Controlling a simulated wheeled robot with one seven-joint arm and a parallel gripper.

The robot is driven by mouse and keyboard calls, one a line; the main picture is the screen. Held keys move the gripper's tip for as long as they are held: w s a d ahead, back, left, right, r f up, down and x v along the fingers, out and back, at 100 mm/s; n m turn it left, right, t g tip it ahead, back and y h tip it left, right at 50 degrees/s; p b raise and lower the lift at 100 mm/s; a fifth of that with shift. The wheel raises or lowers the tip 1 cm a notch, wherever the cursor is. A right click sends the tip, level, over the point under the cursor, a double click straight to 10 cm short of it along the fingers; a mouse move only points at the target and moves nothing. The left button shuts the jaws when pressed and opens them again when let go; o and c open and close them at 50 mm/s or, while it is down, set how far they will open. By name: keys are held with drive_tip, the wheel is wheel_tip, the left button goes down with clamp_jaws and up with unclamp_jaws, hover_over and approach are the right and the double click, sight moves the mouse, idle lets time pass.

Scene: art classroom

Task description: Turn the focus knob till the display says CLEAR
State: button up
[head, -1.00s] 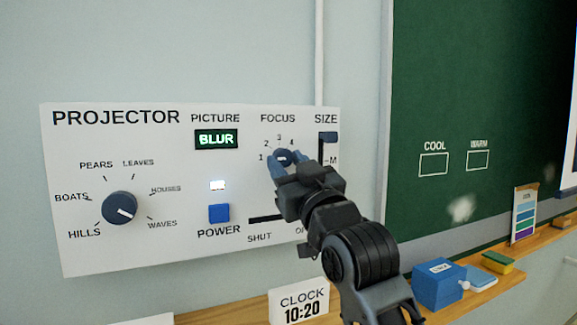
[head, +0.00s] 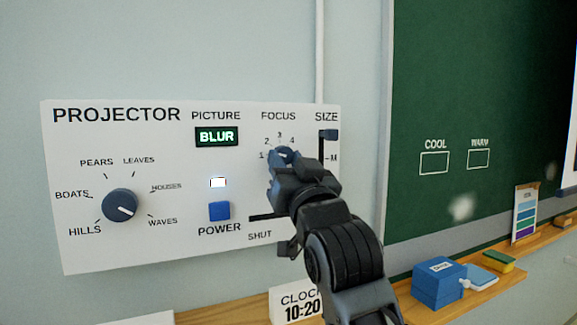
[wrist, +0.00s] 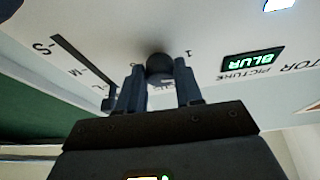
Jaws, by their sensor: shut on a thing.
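The focus knob (head: 284,153) is a small dark round knob under the word FOCUS on the white projector panel (head: 150,245). My gripper (head: 282,160) is shut on it; in the wrist view the knob (wrist: 159,66) sits between my two fingers (wrist: 160,88). Numbers 1 to 4 show around the knob. Its pointer is hidden or too small to read. The display (head: 216,136) under PICTURE reads BLUR in green letters, and it also shows in the wrist view (wrist: 250,63).
A larger picture dial (head: 120,205) is at the panel's left. A blue power button (head: 219,211) sits below a lit white lamp (head: 218,183). The size slider (head: 328,135) is close on the right. A clock card (head: 296,304) and a blue box (head: 438,284) stand on the ledge.

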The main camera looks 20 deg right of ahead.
drive_tip(key=shift+a+r+m+g+h+b, duration=0.1)
drive_tip(key=shift+m+g+h+b, duration=0.2)
drive_tip(key=shift+m+h+b, duration=0.75)
drive_tip(key=shift+a+f+m+g+h+b, duration=0.1)
drive_tip(key=shift+m+g+h+b, duration=0.3)
drive_tip(key=shift+m, duration=1.2)
drive_tip(key=shift+a+r+m+g+h+b, duration=0.1)
drive_tip(key=shift+m+g+h+b, duration=0.1)
drive_tip(key=shift+m+h+b, duration=0.85)
drive_tip(key=shift+m+y, duration=0.5)
drive_tip(key=o, duration=1)
drive_tip(key=shift+o, duration=0.2)
drive_tip(key=b+v, duration=0.1)
drive_tip(key=v, duration=0.6)
drive_tip(key=shift+s, duration=0.35)
